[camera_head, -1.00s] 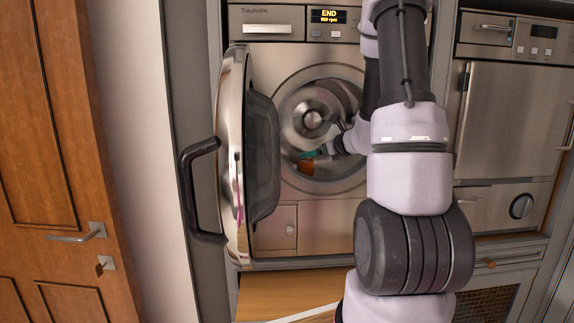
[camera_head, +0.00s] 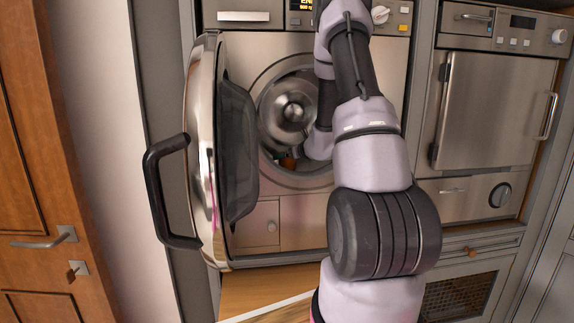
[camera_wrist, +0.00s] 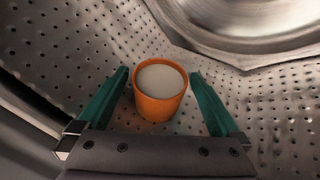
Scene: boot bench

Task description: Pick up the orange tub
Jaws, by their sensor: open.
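The orange tub (camera_wrist: 158,107) stands inside the perforated metal drum, with a pale grey-white top or filling. In the wrist view it lies between and a little beyond the tips of my gripper (camera_wrist: 158,76), whose two green fingers are open on either side of it. I cannot tell whether a finger touches it. In the head view only a small orange patch of the tub (camera_head: 288,163) shows in the drum opening.
The washing machine (camera_head: 305,222) has its round door (camera_head: 206,150) swung open to the left, close to my arm. The drum wall (camera_wrist: 60,70) surrounds my gripper. A second steel appliance (camera_head: 495,110) is on the right. A wooden door (camera_head: 30,170) is at the far left.

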